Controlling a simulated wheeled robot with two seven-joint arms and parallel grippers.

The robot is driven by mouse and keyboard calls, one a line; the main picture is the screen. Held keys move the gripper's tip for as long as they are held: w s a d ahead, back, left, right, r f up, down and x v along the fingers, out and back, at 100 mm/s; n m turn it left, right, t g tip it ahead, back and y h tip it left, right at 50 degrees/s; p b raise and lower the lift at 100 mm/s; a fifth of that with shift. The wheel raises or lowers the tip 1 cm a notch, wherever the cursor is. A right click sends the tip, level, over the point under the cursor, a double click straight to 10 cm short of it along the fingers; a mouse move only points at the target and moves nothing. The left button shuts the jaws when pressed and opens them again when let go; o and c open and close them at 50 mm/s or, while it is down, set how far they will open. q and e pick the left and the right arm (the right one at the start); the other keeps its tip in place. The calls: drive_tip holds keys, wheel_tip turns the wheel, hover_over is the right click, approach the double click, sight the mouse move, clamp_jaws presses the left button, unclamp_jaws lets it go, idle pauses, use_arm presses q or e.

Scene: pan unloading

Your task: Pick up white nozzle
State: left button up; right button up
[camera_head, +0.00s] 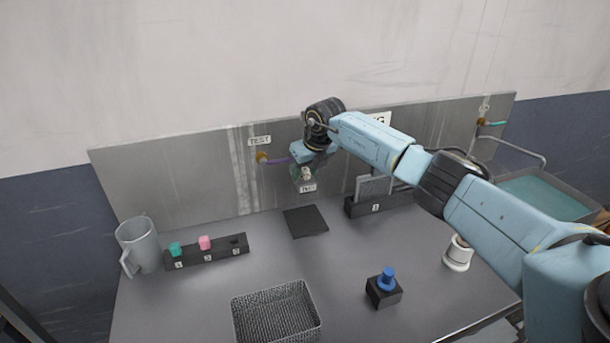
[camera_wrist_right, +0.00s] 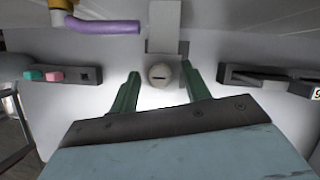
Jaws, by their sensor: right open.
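A round off-white piece with a dark slot, which looks like the white nozzle (camera_wrist_right: 159,76), is between the two green fingers of my right gripper (camera_wrist_right: 160,68) in the right wrist view. The fingers are open, with a visible gap on each side of it. In the head view my right gripper (camera_head: 302,178) is at the grey back panel, and the small pale piece (camera_head: 306,172) shows at its fingers, partly hidden. I cannot tell the exact depth between fingers and nozzle. My left gripper is not in view.
A purple spout (camera_head: 276,160) is left of the gripper on the panel (camera_head: 200,170).

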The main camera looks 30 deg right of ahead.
sight(306, 170)
clamp_jaws()
drive_tip(key=shift+r, duration=0.15)
wheel_tip(306, 170, up, 10)
drive_tip(key=b, duration=0.1)
idle(0.5)
